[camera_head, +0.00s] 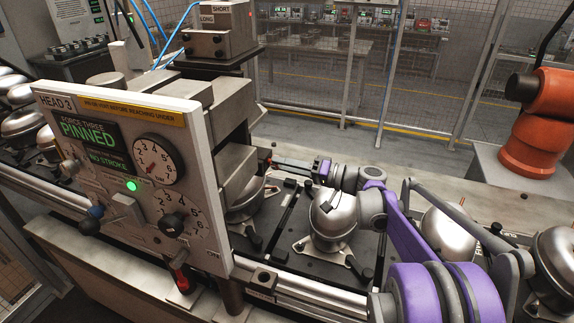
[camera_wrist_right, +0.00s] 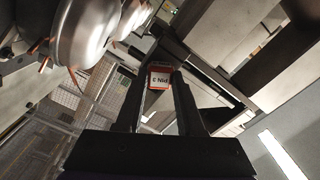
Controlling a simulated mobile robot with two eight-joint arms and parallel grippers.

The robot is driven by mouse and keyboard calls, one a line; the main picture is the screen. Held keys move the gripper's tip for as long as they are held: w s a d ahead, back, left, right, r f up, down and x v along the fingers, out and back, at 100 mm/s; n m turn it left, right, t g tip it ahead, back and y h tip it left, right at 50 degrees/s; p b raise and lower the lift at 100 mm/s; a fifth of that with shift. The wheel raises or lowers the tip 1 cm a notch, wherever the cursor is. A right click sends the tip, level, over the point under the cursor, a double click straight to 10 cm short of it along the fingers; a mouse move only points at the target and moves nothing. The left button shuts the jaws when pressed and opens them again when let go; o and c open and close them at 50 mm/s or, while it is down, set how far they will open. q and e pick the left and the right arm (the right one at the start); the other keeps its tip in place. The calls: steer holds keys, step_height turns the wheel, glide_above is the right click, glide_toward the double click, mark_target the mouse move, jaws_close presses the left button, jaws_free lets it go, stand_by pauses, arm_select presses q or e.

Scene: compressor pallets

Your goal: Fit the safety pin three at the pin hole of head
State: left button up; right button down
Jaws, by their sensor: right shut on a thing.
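The head (camera_head: 232,130) is a grey steel block behind a white panel (camera_head: 130,180) marked HEAD 3. The panel's screen (camera_head: 92,140) reads FORCE THREE, PINNED, NO STROKE, and a green lamp is lit below it. My right gripper (camera_head: 278,163) is at the right side of the head. In the wrist view its fingers (camera_wrist_right: 160,88) are shut on safety pin three (camera_wrist_right: 159,79), whose red-and-white tag reads PIN 3. The pin's shaft and the pin hole are hidden, so I cannot tell the seating depth. My left gripper is not in view.
Silver compressors (camera_head: 333,218) stand on dark pallets along the conveyor, close under my right arm. A red handle (camera_head: 182,280) hangs below the panel. An orange robot arm (camera_head: 540,120) stands at the right. Mesh fencing (camera_head: 345,70) closes off the back.

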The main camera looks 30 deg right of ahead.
steer(key=shift+w+a, duration=0.2)
steer(key=shift+w, duration=0.05)
steer(key=shift+c, duration=2.2)
jaws_free()
steer(key=v, duration=1)
steer(key=shift+s+d+b, duration=0.25)
steer(key=shift+d+b, duration=0.05)
steer(key=shift+b, duration=0.05)
